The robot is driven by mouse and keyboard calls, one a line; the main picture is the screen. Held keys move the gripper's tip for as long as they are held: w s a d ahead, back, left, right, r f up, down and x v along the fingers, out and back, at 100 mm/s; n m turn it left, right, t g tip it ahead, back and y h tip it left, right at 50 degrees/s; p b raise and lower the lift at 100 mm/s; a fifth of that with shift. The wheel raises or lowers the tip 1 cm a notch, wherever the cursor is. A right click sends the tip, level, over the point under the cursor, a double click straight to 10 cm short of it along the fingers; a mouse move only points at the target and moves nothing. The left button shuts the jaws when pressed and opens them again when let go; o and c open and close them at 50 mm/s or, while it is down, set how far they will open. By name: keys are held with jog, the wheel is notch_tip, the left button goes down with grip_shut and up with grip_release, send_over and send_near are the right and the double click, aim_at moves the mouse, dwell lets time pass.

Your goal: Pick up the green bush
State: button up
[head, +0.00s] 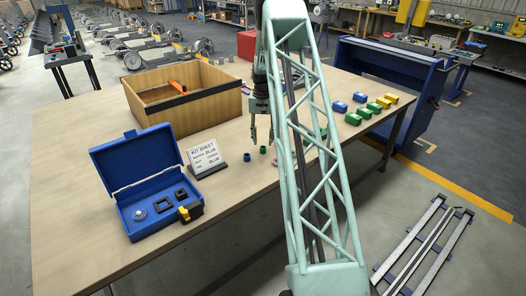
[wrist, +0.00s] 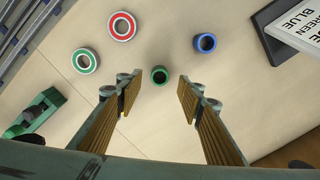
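The green bush (wrist: 160,75), a small hollow ring, stands on the wooden table just beyond my fingertips in the wrist view. It also shows in the head view (head: 263,149). My gripper (wrist: 157,88) is open and empty, its two ribbed fingers either side of the line to the bush. In the head view my gripper (head: 262,136) points down close to the bush; I cannot tell the exact height. A blue bush (wrist: 205,43) stands to the right of the green one in the wrist view and to its left in the head view (head: 246,156).
A red ring (wrist: 122,26), a green ring (wrist: 86,61) and a green object (wrist: 38,116) lie nearby. A kit sheet (head: 205,156), an open blue case (head: 135,190) and a wooden box (head: 160,112) stand on the table. Several coloured blocks (head: 366,106) lie right.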

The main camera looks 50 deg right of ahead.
aim_at(263, 147)
jog(key=shift+f+b, duration=0.65)
jog(key=shift+f, duration=1.9)
jog(key=c, duration=0.8)
